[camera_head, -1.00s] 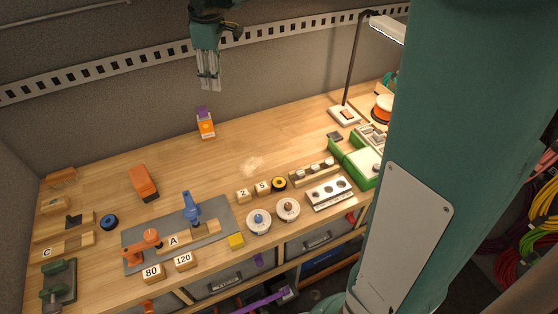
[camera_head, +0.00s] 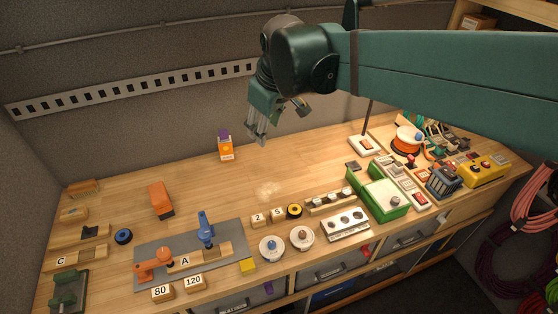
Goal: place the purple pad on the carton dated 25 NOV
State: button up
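A small orange and white carton (camera_head: 226,153) stands upright near the back of the bench, left of centre. A purple piece (camera_head: 223,135) sits at its top; it may be the purple pad, but I cannot tell whether it is separate from the carton. The date on the carton is too small to read. My gripper (camera_head: 257,140) is in the air to the right of the carton in the picture, fingers pointing down. Its fingers are apart with nothing visible between them.
An orange block (camera_head: 161,200) and a blue ring (camera_head: 123,236) lie to the left. A lamp base (camera_head: 365,146) and a green box (camera_head: 384,201) stand at right. The bench middle is clear.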

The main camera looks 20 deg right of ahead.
jog(key=s+d+f+m+t, duration=0.1)
jog(key=s+f+m, duration=0.2)
jog(key=s, duration=0.5)
jog(key=s+d+f+m+t, duration=0.1)
jog(key=s+f+m, duration=0.2)
jog(key=s, duration=0.6)
notch_tip(320, 180, down, 2)
jog(key=shift+s+f, duration=0.1)
jog(key=shift+s, duration=0.05)
